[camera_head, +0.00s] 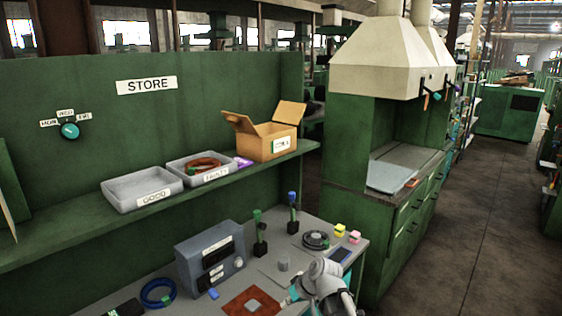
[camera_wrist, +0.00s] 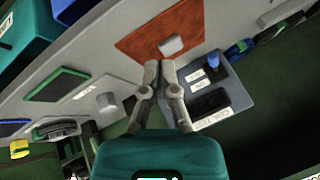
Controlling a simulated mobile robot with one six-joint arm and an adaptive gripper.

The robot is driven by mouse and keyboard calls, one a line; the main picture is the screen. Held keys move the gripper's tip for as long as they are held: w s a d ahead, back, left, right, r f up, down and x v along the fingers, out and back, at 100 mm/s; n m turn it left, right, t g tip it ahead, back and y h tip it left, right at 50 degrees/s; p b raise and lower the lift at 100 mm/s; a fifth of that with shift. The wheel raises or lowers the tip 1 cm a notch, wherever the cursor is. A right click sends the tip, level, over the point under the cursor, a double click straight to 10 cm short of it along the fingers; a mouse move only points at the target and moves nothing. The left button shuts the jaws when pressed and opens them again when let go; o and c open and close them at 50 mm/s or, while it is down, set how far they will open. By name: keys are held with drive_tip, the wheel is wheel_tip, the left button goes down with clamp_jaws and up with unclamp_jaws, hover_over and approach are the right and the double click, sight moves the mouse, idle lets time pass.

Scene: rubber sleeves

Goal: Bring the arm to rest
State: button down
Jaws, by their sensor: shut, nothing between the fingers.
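My gripper (camera_wrist: 160,66) is in the wrist view with its two fingertips together, shut and empty. It points toward a brown-red mat (camera_wrist: 135,42) that bears a small grey block (camera_wrist: 172,46). In the head view my arm (camera_head: 326,278) reaches in at the bottom, over the front of the grey workbench (camera_head: 215,222). The same mat (camera_head: 235,303) and block (camera_head: 253,304) lie just left of my gripper, which is only partly visible there. I cannot tell the exact gap between the fingertips and the mat.
A grey-blue machine box (camera_head: 211,256) stands behind the mat. A blue ring (camera_head: 158,293) lies left; green-topped (camera_head: 260,232) and blue-topped (camera_head: 293,212) posts and a dark round fixture (camera_head: 316,240) stand behind my arm. A shelf above holds trays and a carton (camera_head: 268,141). Floor at right is clear.

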drive_tip(key=s+d+m+g+h, duration=0.1)
drive_tip(key=s+d+m+h, duration=0.1)
drive_tip(key=d, duration=0.5)
drive_tip(key=s+d+f+m+g+h+p, duration=0.1)
drive_tip(key=s+d+m+h, duration=0.2)
drive_tip(key=s+d, duration=0.4)
drive_tip(key=shift+d+f+h, duration=0.3)
drive_tip(key=shift+d+h, duration=0.4)
drive_tip(key=shift+s, duration=0.1)
